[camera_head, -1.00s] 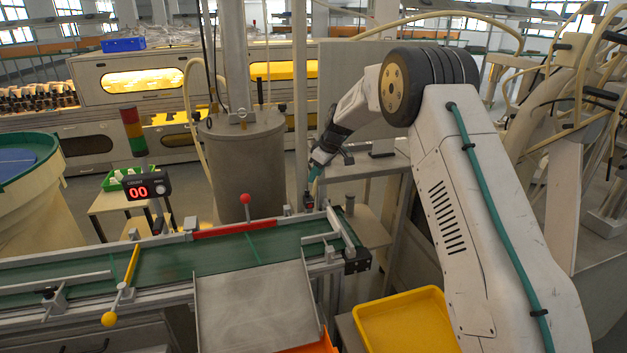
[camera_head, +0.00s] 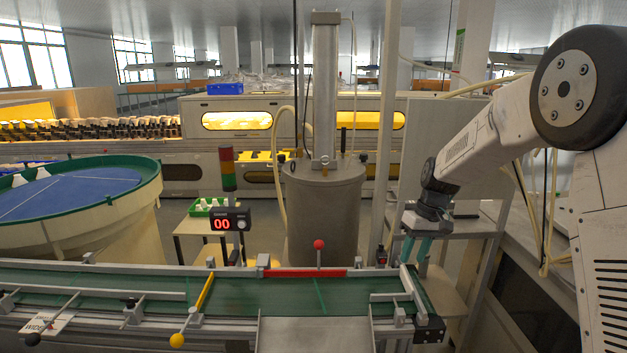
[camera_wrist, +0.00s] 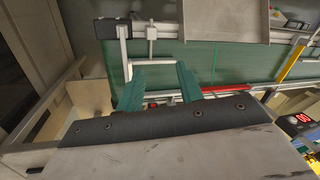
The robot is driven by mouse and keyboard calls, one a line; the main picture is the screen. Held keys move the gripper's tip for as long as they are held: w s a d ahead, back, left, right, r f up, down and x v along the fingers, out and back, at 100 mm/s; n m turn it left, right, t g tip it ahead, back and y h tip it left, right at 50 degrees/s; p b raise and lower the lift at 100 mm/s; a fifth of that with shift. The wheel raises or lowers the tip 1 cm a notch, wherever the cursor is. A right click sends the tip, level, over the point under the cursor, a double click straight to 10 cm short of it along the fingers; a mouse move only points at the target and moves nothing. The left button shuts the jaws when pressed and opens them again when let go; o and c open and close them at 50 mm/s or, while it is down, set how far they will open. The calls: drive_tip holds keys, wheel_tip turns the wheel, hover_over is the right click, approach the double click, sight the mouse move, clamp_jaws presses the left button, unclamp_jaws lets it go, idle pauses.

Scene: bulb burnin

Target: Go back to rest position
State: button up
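My gripper (camera_head: 416,248) hangs from my arm at the right of the head view, by the right end of the conveyor (camera_head: 250,292). In the wrist view my gripper (camera_wrist: 158,85) shows two teal fingers spread apart with nothing between them. The green belt (camera_wrist: 235,65) and its end frame lie beyond the fingertips. In the head view the fingers point down and look apart.
A red lever with a ball knob (camera_head: 319,244) and a yellow lever (camera_head: 204,292) sit on the conveyor's rails. A counter (camera_head: 230,220) reads 00. A grey tank (camera_head: 323,210) stands behind. A green-rimmed bowl (camera_head: 150,180) is at left.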

drive_tip(key=s+r+m, duration=0.1)
drive_tip(key=s+r, duration=0.3)
drive_tip(key=s, duration=0.9)
drive_tip(key=s+r+m+t+h, duration=0.1)
drive_tip(key=s+r, duration=0.4)
drive_tip(key=s, duration=0.9)
drive_tip(key=s+r+m+t+h, duration=0.1)
drive_tip(key=s+r, duration=0.3)
drive_tip(key=s, duration=0.9)
drive_tip(key=shift+s+d+r, duration=0.15)
drive_tip(key=shift+s+d, duration=0.1)
drive_tip(key=shift+s, duration=0.1)
drive_tip(key=shift+c, duration=0.4)
